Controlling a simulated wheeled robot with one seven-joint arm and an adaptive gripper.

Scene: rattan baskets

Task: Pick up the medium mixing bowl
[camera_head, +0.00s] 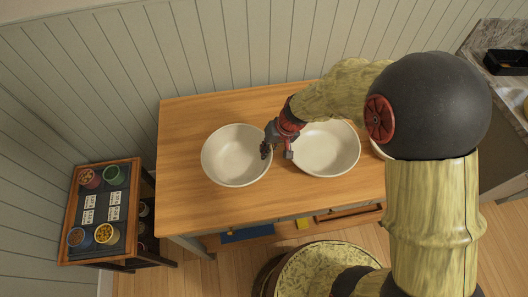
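Several white bowls stand on a wooden table (190,205). One bowl (235,158) is at the left, one (328,153) is in the middle, and a third (379,151) is mostly hidden behind my arm at the right. The left and middle bowls look close in size, so I cannot tell which is the medium mixing bowl. My gripper (277,153) is between the left and middle bowls, at the left bowl's right rim. Its two fingers look spread apart, one over that rim and one beside the middle bowl. I cannot tell whether they touch either bowl.
A small side stand (103,163) with several small cups and labels is at the left. A panelled wall runs behind the table. A stone counter (490,40) with a black tray (506,62) is at the right. The table's left end is clear.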

